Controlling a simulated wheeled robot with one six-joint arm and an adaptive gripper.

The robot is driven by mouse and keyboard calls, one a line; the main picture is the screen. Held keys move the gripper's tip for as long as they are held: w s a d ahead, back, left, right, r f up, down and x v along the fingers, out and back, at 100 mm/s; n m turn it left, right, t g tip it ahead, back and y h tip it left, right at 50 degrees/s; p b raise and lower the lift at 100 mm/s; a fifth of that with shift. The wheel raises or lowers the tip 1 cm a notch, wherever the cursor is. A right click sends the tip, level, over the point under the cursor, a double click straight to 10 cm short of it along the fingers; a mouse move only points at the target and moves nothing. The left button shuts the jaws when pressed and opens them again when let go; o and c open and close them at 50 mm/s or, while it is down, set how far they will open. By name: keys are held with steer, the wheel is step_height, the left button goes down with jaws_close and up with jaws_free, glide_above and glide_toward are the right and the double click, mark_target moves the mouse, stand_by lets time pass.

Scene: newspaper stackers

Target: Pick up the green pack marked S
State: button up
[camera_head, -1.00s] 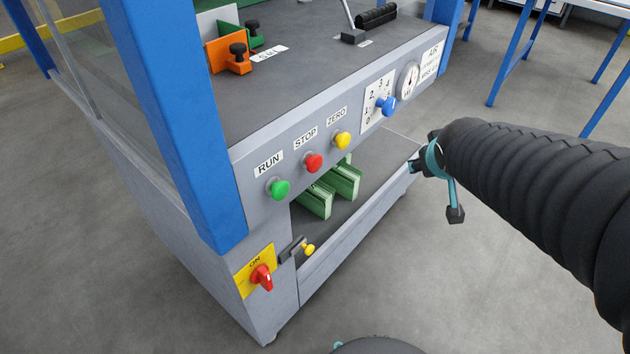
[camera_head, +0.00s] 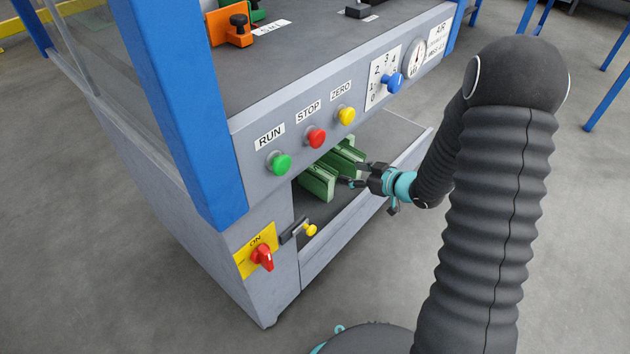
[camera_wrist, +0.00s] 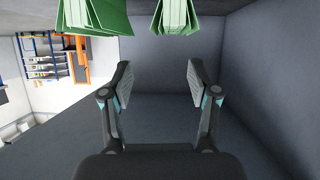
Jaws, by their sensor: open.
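Two green packs stand in the open compartment under the button panel: a left pack (camera_head: 318,183) and a right pack (camera_head: 347,158). No S mark is readable on either. My gripper (camera_head: 358,175) is open and empty, close in front of the packs in the head view. In the wrist view the left pack (camera_wrist: 93,18) and the right pack (camera_wrist: 175,17) show at the top edge, cut off by the frame. The open fingers (camera_wrist: 158,85) are below them in that picture, with nothing between them.
The compartment has a low front lip (camera_head: 350,237) and grey inner walls (camera_wrist: 270,60). Above it are the green RUN (camera_head: 279,163), red STOP (camera_head: 317,138) and yellow ZERO (camera_head: 346,116) buttons. A yellow-knobbed latch (camera_head: 310,230) and a red switch (camera_head: 263,258) are at the lower left.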

steer(key=a+f+y, duration=0.1)
glide_toward(316, 169)
steer(key=x, duration=0.5)
steer(key=shift+d+f, duration=0.15)
steer(key=shift+f, duration=0.1)
steer(key=shift+b+x, duration=0.35)
steer(key=shift+x, duration=2.4)
steer(key=shift+s+r, duration=0.1)
steer(key=shift+r, duration=0.15)
jaws_close()
